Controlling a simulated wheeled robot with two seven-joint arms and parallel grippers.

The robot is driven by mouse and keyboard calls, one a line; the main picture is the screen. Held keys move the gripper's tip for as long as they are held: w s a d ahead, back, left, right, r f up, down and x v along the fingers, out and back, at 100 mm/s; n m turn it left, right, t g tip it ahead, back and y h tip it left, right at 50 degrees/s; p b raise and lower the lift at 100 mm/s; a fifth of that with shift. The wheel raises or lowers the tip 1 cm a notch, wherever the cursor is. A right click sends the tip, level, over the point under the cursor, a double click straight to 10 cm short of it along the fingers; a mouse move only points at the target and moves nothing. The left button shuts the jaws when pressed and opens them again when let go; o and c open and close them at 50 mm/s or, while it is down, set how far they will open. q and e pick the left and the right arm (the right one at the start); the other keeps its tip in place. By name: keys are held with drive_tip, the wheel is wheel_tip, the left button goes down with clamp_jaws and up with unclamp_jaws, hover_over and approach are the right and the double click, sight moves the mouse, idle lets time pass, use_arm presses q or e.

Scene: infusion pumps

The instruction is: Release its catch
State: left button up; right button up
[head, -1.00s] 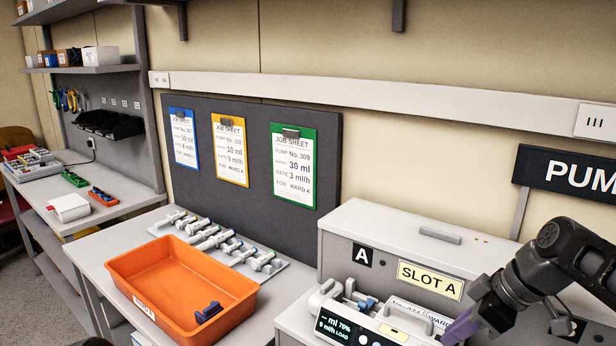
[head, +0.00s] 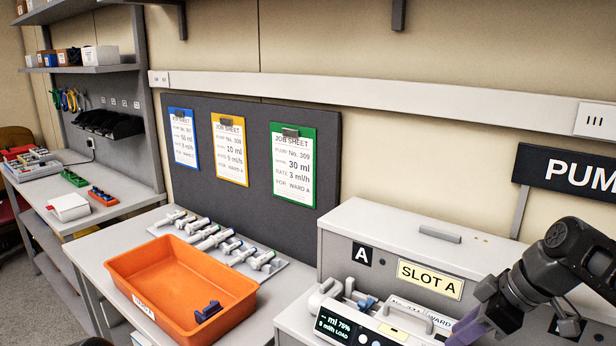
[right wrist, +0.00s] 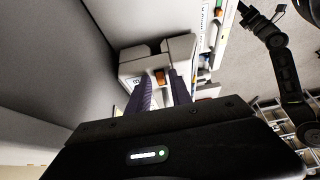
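My right gripper (head: 462,334) is at the pump's right end. In the right wrist view its purple fingers (right wrist: 162,92) are apart, with the white pump body (right wrist: 140,62) and a small orange part (right wrist: 160,76) beyond them. I cannot tell which part is the catch.
The slot A housing (head: 350,222) rises behind the pump. Job sheets (head: 293,165) hang on the grey board.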

wheel_tip(320, 180, up, 7)
drive_tip(key=p, duration=0.4)
drive_tip(key=shift+p, duration=0.4)
